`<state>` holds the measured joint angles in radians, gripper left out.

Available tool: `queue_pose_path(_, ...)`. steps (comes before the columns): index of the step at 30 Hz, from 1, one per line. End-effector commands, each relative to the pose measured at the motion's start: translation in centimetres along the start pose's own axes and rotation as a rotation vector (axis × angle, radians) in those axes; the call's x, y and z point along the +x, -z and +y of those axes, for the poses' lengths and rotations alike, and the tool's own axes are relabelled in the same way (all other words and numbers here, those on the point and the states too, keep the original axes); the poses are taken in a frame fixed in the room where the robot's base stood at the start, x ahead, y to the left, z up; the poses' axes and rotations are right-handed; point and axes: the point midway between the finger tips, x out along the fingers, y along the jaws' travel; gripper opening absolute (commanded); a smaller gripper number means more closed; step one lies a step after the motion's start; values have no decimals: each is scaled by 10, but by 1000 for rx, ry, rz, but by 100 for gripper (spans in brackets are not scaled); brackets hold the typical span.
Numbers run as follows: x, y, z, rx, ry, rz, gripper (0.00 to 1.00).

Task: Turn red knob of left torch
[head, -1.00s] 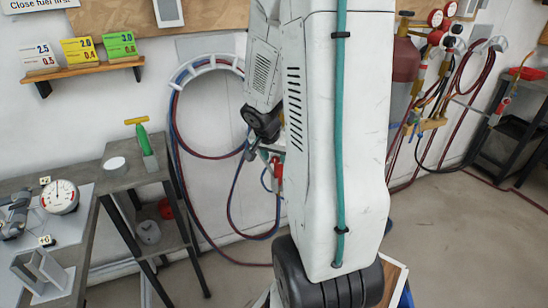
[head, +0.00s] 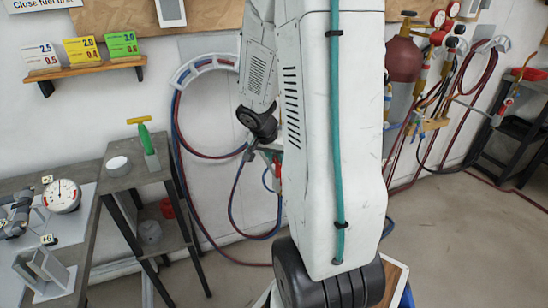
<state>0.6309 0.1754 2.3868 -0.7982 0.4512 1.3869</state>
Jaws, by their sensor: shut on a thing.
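The left torch hangs at the wall left of my arm, where the red and blue hoses (head: 232,200) end. Its red knob (head: 279,172) shows as a small red patch at the arm's edge. My gripper (head: 272,157) is right at this red part and shut on it. The fingertips are small, and my white arm hides part of them and most of the torch. Another torch (head: 505,105) with a red part hangs at the far right.
A hose hanger (head: 205,66) is on the wall. A grey side table (head: 122,180) with a green-handled tool (head: 147,140) stands at left, beside a bench with a dial gauge (head: 62,195). A red cylinder (head: 404,60) stands at right.

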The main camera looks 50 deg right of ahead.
Motion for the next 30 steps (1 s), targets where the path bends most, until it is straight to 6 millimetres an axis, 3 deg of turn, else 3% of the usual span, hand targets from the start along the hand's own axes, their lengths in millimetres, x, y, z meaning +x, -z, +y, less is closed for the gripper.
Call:
queue_pose_path(18,2,-2,-12,-202,-475,8,1)
queue_pose_path(30,5,-2,-15,-282,-677,9,1)
